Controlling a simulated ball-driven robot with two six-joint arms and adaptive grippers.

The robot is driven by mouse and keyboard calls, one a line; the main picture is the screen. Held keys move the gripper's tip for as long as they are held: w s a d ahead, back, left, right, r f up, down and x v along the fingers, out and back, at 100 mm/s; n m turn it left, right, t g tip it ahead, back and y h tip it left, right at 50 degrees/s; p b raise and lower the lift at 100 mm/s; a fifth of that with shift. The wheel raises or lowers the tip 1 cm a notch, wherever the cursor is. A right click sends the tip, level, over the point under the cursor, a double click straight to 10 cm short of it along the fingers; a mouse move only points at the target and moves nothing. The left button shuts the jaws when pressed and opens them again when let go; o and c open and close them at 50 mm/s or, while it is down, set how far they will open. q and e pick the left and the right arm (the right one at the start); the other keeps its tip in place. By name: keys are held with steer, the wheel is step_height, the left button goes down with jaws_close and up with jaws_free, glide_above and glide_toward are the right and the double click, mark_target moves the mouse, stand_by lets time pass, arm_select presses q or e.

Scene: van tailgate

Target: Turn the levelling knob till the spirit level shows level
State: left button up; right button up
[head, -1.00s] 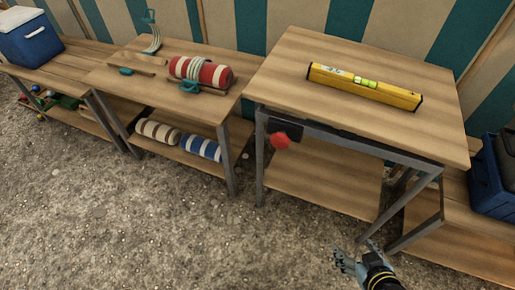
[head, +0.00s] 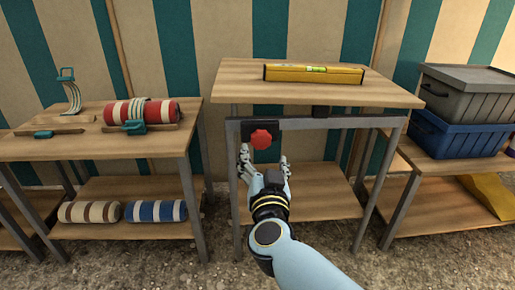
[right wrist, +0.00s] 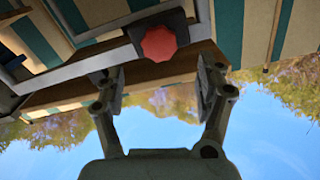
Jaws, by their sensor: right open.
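The red levelling knob (head: 261,139) sits on a dark plate (head: 248,127) at the front left of the table frame. The yellow spirit level (head: 290,73) lies on the tabletop (head: 330,91); its green vial (head: 316,69) is too small to read. My right gripper (head: 264,160) is open and empty just below and in front of the knob, one finger to each side. In the right wrist view the knob (right wrist: 159,43) shows beyond and between the open fingers (right wrist: 160,85), apart from them. My left gripper is out of view.
A table on the left holds a red-and-cream roll (head: 140,111) and teal-handled tools, with more rolls (head: 155,211) on its lower shelf. On the right, blue and grey crates (head: 462,135) stand on another bench. The space before the knob is clear.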

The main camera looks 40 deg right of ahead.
mark_target(261, 142)
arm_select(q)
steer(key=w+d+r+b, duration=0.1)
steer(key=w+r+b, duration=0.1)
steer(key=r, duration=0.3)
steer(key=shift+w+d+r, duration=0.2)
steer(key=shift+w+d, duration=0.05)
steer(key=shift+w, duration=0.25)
arm_select(e)
steer(key=x, duration=0.9)
steer(key=shift+w, duration=0.1)
steer(key=c, duration=1.2)
